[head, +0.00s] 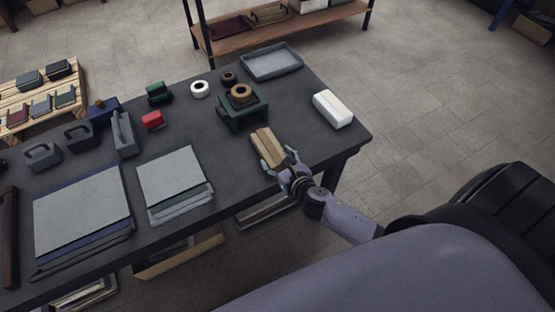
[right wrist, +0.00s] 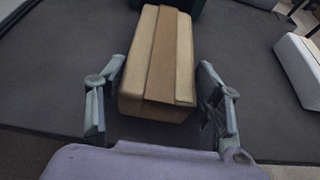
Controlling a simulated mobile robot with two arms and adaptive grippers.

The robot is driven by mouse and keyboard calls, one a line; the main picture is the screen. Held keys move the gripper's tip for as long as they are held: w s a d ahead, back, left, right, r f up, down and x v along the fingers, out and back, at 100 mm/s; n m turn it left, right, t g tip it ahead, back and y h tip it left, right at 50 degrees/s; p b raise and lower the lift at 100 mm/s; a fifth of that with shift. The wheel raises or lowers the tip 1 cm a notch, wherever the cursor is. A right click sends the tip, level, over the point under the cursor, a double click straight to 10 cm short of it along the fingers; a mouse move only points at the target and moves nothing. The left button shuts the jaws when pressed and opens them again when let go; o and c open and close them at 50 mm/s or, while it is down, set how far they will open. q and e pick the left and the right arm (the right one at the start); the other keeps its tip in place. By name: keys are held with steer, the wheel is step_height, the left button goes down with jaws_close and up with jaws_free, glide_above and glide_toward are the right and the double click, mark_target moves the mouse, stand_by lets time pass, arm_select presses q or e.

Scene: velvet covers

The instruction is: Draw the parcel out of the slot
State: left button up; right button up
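The parcel (head: 265,145) is a brown cardboard box with a darker tape strip along its top. It lies on the dark table close in front of a green holder (head: 231,114) with a roll on top. I cannot tell whether its far end touches the holder or is inside an opening. My right gripper (head: 278,167) is at the parcel's near end. In the right wrist view the parcel (right wrist: 158,65) lies between the two spread fingers, with gaps on both sides. The holder's dark green edge (right wrist: 188,5) shows behind it. My left gripper is not in view.
A white box (head: 332,108) stands right of the parcel near the table corner. A grey tray (head: 271,62) lies at the back. Stacked sheets (head: 174,178) lie to the left, with several small tools beyond. Bare tabletop (head: 304,143) surrounds the parcel's right side.

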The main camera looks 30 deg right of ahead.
steer(key=o, duration=0.4)
steer(key=v, duration=1.2)
stand_by(0.3)
